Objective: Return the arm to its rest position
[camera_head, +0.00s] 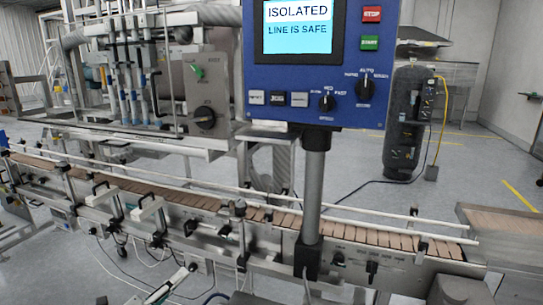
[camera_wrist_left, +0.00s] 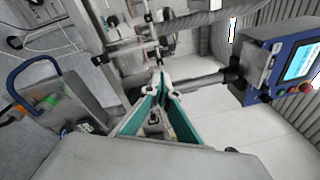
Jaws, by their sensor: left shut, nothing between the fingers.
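My left gripper (camera_head: 188,270) is low in the head view, in front of the conveyor and below its near rail. It also shows in the left wrist view (camera_wrist_left: 159,78), where its two teal-lined fingers meet at their tips with nothing between them. From the head view I cannot tell how far it is from the conveyor frame. My right gripper is in neither view.
A conveyor (camera_head: 330,228) with brown slats and white guide rails runs across the head view. A blue control panel (camera_head: 262,80) on a grey post (camera_head: 314,190) reads "ISOLATED, LINE IS SAFE". The filler nozzles (camera_head: 125,90) stand behind. A dark cylinder (camera_head: 405,125) stands at back right.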

